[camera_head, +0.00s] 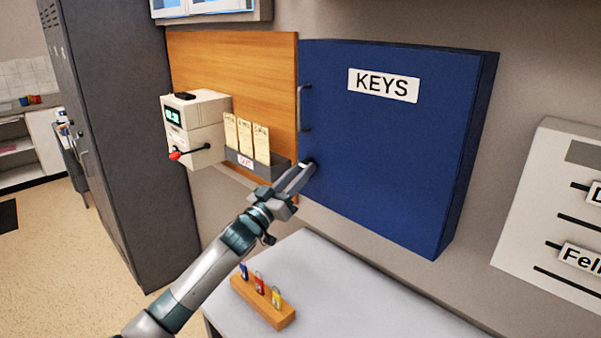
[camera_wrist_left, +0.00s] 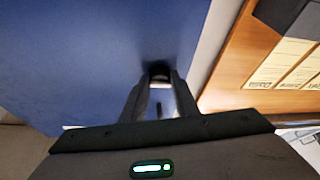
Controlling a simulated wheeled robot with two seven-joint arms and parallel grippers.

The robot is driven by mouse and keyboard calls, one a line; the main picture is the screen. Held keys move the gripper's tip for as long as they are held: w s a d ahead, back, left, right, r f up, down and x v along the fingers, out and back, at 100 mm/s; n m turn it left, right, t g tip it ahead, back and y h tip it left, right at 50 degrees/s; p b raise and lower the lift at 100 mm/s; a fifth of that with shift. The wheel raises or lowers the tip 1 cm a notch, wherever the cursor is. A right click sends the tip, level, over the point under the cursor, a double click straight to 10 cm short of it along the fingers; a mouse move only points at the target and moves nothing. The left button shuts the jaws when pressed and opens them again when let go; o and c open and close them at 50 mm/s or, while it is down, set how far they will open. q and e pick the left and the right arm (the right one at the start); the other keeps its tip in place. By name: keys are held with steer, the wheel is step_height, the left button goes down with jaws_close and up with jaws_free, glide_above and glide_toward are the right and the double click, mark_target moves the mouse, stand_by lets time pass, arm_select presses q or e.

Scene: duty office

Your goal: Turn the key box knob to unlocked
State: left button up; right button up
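The blue key box (camera_head: 395,140) hangs on the wall, its door closed, with a KEYS label (camera_head: 384,85) and a vertical handle (camera_head: 305,108) at its left edge. The small dark knob (camera_head: 311,167) is at the door's lower left corner, partly hidden by my gripper. My left gripper (camera_head: 300,178) reaches up to it from the lower left. In the left wrist view the knob (camera_wrist_left: 159,70) sits between the two fingertips (camera_wrist_left: 158,84), which appear closed on its sides. The knob's pointing direction cannot be made out. My right gripper is out of view.
A card rack (camera_head: 258,165) and a time clock (camera_head: 195,127) are on the wooden board left of the box. Below, a grey table (camera_head: 350,290) holds a wooden block (camera_head: 262,303) with several coloured tags. A dark locker (camera_head: 125,140) stands left.

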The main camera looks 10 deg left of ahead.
arm_select(q)
steer(key=shift+m, duration=0.5)
steer(key=m+h, duration=0.1)
steer(key=m+g+b, duration=0.1)
steer(key=m, duration=0.1)
steer(key=m+h+b, duration=0.1)
steer(key=shift+w+a+g+h, duration=0.15)
steer(key=shift+a+g+h, duration=0.1)
steer(key=shift+g+h, duration=0.05)
steer(key=m+g+h+b, duration=0.1)
steer(key=m, duration=0.3)
steer(key=shift+w+a+r+m+g+h+p, duration=0.2)
steer(key=shift+m+g, duration=0.9)
steer(key=shift+m, duration=1.4)
steer(key=shift+s+r+m+g+h+p, duration=0.15)
steer(key=shift+m+g+h, duration=0.2)
steer(key=shift+m+g, duration=1.45)
steer(key=shift+w+a+r+m+g+h+p, duration=0.15)
steer(key=shift+m+g+h+p, duration=0.2)
steer(key=shift+m, duration=2.85)
steer(key=shift+f, duration=0.1)
steer(key=o, duration=1)
